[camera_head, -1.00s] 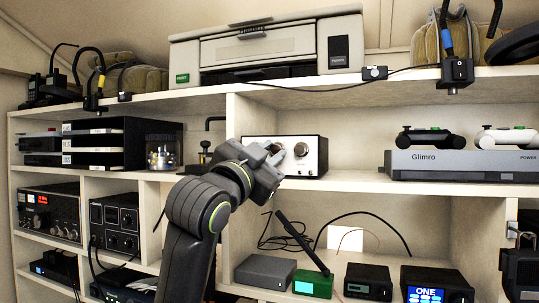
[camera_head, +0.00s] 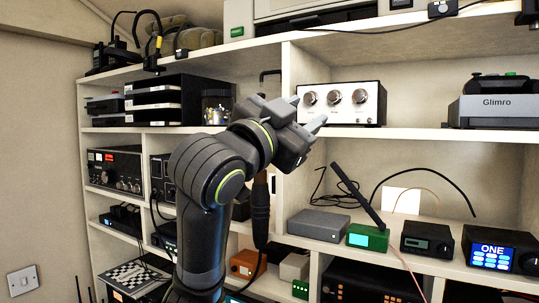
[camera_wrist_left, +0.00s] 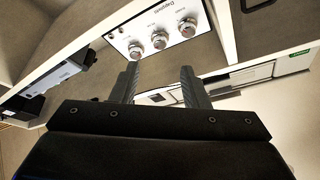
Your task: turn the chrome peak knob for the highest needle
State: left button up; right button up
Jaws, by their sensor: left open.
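A tuner box (camera_head: 345,116) with a white face and dark case stands on the middle shelf. Its face carries three chrome knobs: left (camera_head: 309,98), middle (camera_head: 334,97) and right (camera_head: 359,97). Their labels are too small to read, so I cannot tell which is the peak knob. No needle can be made out. My left gripper (camera_head: 307,112) is open and empty, in front of the box's left end. In the left wrist view the fingers (camera_wrist_left: 160,66) are apart, and the knobs, such as the middle one (camera_wrist_left: 160,40), lie beyond their tips. My right gripper is not in view.
A grey console (camera_head: 495,112) with a controller stands further right on the same shelf. Black stacked units (camera_head: 165,100) and a glass jar (camera_head: 216,106) are at left. Below are a grey box (camera_head: 318,225), a green box (camera_head: 367,237) and small radios.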

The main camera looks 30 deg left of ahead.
pick_arm(q)
jog(key=b+v, duration=0.3)
jog(key=v, duration=0.5)
jog(key=shift+s, duration=0.4)
jog(key=shift+f, duration=0.2)
